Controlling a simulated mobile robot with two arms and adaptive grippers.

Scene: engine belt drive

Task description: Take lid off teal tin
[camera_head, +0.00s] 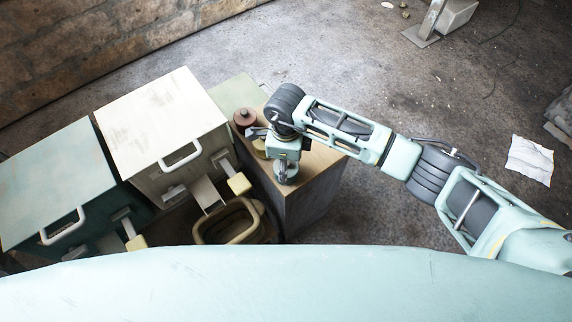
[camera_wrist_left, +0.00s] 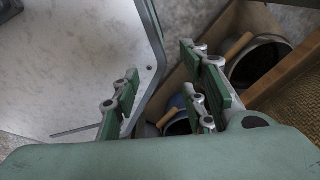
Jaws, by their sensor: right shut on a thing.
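The teal tin (camera_head: 287,176) stands on the wooden top of a cabinet, mostly covered from above by my right gripper (camera_head: 286,158). My right gripper points down over the tin and is shut at its top, on the lid. The lid itself is largely hidden, and I cannot tell whether it is seated or lifted. My left gripper (camera_wrist_left: 163,105) shows only in the left wrist view, its fingers apart with nothing between the tips.
A red-brown tin (camera_head: 243,117) and a yellowish container (camera_head: 260,149) stand left of the gripper on the wooden top (camera_head: 322,164). A cream box (camera_head: 160,115) and a teal box (camera_head: 58,185) with handles stand further left. A tan basket (camera_head: 228,222) sits below.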

